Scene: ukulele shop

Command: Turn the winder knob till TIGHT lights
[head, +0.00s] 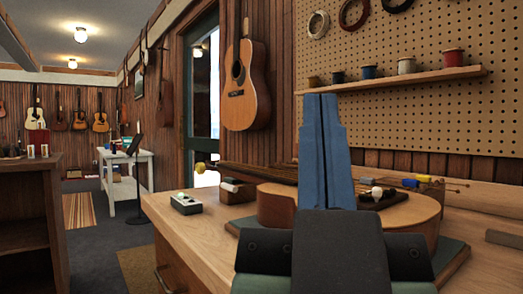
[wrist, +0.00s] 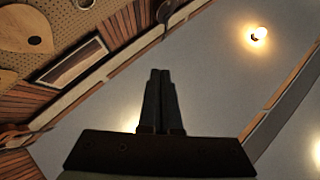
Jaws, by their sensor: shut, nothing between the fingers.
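A small grey box (head: 187,204) with a pale round top piece and dark marks sits on the bench at the left; I cannot read any TIGHT label or see a lit lamp. My gripper (head: 320,97) is shut and empty. Its blue fingers point up in front of the bench and hide part of the instrument. In the wrist view its dark fingers (wrist: 160,73) are together against the ceiling.
A wooden instrument body (head: 415,213) lies on a green mat (head: 455,258) on the wooden bench (head: 195,240). A shelf (head: 400,78) with spools is on the pegboard. A guitar (head: 245,85) hangs on the wall. Open floor lies at the left.

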